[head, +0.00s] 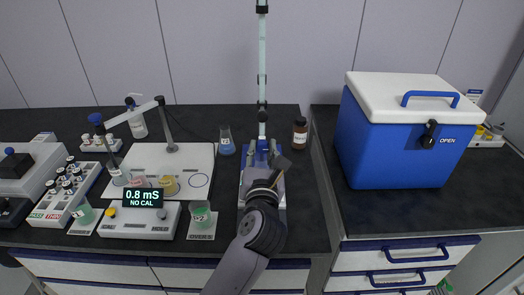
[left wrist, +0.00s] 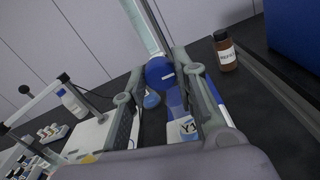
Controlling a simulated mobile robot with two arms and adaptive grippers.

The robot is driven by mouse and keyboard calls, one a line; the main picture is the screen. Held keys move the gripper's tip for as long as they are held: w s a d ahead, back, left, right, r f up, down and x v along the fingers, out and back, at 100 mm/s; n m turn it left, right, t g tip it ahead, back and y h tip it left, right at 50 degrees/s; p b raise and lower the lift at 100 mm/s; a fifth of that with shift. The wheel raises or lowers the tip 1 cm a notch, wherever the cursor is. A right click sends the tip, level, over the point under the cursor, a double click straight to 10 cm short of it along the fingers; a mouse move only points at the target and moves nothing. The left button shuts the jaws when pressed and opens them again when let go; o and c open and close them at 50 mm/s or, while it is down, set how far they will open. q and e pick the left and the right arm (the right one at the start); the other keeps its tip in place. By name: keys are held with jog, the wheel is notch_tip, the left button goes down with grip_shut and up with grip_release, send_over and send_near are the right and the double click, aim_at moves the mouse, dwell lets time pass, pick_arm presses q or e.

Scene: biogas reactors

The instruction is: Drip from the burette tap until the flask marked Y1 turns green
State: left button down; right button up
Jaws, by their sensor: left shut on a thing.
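The burette (head: 262,50) is a tall clear tube standing upright at the back of the bench; its lower part also shows in the left wrist view (left wrist: 143,25). My left gripper (head: 263,160) is at its lower end, its fingers closed around the round blue tap (left wrist: 160,71). The flask marked Y1 (left wrist: 187,130) is below the tap between the fingers, with a white label. Its contents look blue, but the fingers and blue parts around it make this hard to tell. In the head view my gripper and arm mostly hide this flask. My right gripper is not in view.
A flask of blue liquid (head: 227,142) stands left of the burette, and a brown bottle (head: 300,133) stands right. A meter (head: 143,198) reads 0.8 mS, NO CAL. A flask of green liquid (head: 201,215) stands beside it.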

pick_arm(q)
jog(key=shift+r+m+p, duration=0.15)
jog(key=shift+m+p, duration=0.25)
jog(key=shift+p, duration=0.45)
jog(key=m+p, duration=0.4)
jog(key=p, duration=0.2)
jog(key=shift+r, duration=0.1)
jog(key=shift+f+m+p, duration=0.25)
jog(key=shift+m+p, duration=0.75)
jog(key=shift+p, duration=0.5)
jog(key=c, duration=1.3)
grip_release()
